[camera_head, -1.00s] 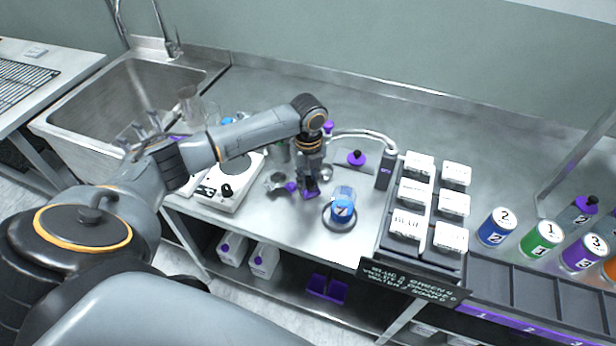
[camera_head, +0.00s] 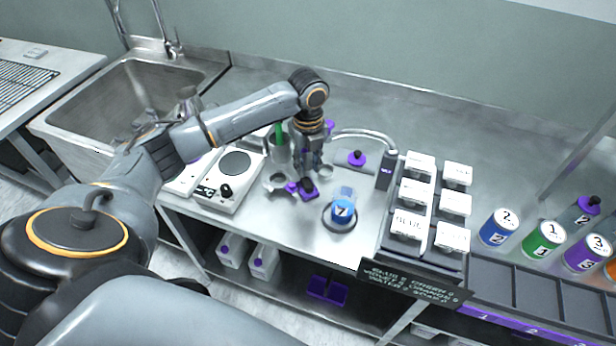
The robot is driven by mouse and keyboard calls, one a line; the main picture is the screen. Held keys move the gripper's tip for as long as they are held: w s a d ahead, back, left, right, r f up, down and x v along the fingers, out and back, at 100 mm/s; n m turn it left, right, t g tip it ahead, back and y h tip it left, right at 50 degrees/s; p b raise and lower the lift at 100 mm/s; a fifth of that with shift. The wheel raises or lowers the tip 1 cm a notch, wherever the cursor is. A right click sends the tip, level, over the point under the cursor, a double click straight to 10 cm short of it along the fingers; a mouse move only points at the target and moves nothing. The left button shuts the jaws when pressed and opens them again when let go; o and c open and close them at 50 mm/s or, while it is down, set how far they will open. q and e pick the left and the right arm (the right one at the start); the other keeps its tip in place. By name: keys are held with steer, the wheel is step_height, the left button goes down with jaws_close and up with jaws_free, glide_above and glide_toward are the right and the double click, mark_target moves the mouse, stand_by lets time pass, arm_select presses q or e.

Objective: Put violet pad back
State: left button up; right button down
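A violet pad (camera_head: 309,195) with a dark knob is at the fingertips of my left gripper (camera_head: 310,177), low over the steel bench. The gripper points down. Its fingers are small here and partly hide the knob, so I cannot tell whether they grip it or whether the pad rests on the bench. Another violet piece (camera_head: 291,187) is just left of it. A second violet pad with a dark knob (camera_head: 357,158) lies at the back, near the curved tube. My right gripper is not in view.
A blue-labelled jar (camera_head: 343,212) stands in a dark ring just right of my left gripper. A white scale or hotplate (camera_head: 229,185) is to the left. White-lidded boxes (camera_head: 408,225) and a dark sign (camera_head: 412,283) stand to the right. Numbered cans (camera_head: 541,238) are farther right.

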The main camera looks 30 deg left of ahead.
mark_target(308, 181)
arm_select(q)
step_height(308, 181, up, 6)
steer(key=shift+r+b, duration=0.2)
steer(key=shift+b, duration=0.15)
steer(key=shift+f, duration=0.1)
stand_by(0.3)
